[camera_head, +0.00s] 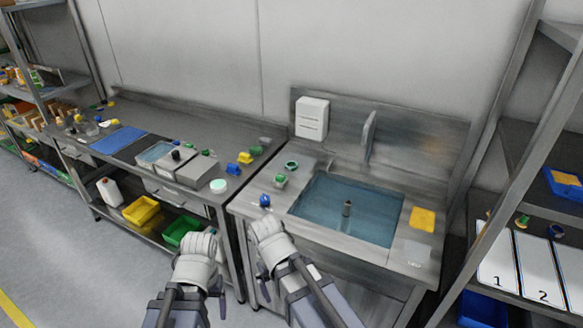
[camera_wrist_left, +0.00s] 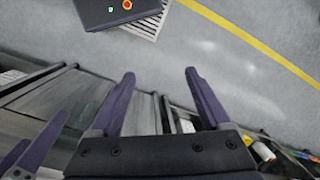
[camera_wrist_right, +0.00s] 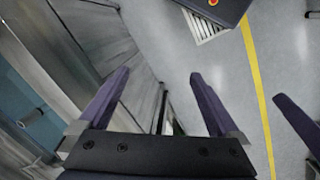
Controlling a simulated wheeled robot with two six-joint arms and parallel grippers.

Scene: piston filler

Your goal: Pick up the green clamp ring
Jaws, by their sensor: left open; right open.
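A green ring (camera_head: 291,165), which looks like the clamp ring, lies flat on the steel sink counter behind the basin's left corner. A second green-topped part (camera_head: 279,181) sits just in front of it, too small to make out fully. My left gripper (camera_head: 198,270) is low in front of the left bench, open and empty in the left wrist view (camera_wrist_left: 160,76). My right gripper (camera_head: 268,250) is in front of the sink counter's left end, open and empty in the right wrist view (camera_wrist_right: 158,76). Both are well apart from the ring. Neither wrist view shows the ring.
A water-filled basin (camera_head: 345,209) takes up the counter's middle. A blue part (camera_head: 265,201) stands near the counter's front left edge, and a yellow sponge (camera_head: 422,220) at the right. The left bench holds a blue mat (camera_head: 118,139) and several small parts. A shelf rack stands right.

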